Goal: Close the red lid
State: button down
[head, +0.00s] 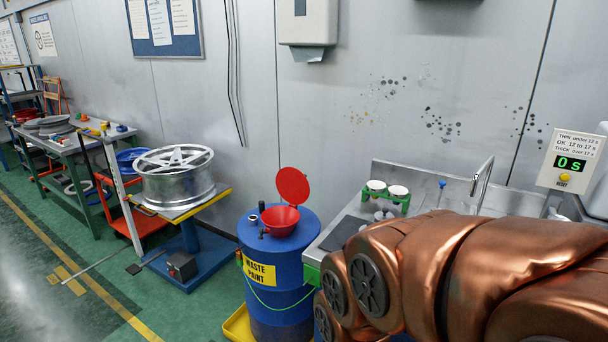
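The red lid (292,186) stands open, raised upright at the back of a red funnel (280,219). The funnel sits on top of a blue drum (283,282) labelled "WASTE PAINT". The funnel's mouth is uncovered. My copper-coloured arm fills the lower right of the head view, to the right of the drum. My gripper is not in view.
A metal sink bench (337,228) with a tap (482,175) and a green holder (386,196) with white cups adjoins the drum on the right. A wheel rim (174,178) rests on a blue stand to the left. Green floor (215,310) is clear front left.

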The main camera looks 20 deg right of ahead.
aim_at(291, 184)
jog(key=z, duration=0.2)
jog(key=i, duration=1.15)
jog(key=u, duration=0.8)
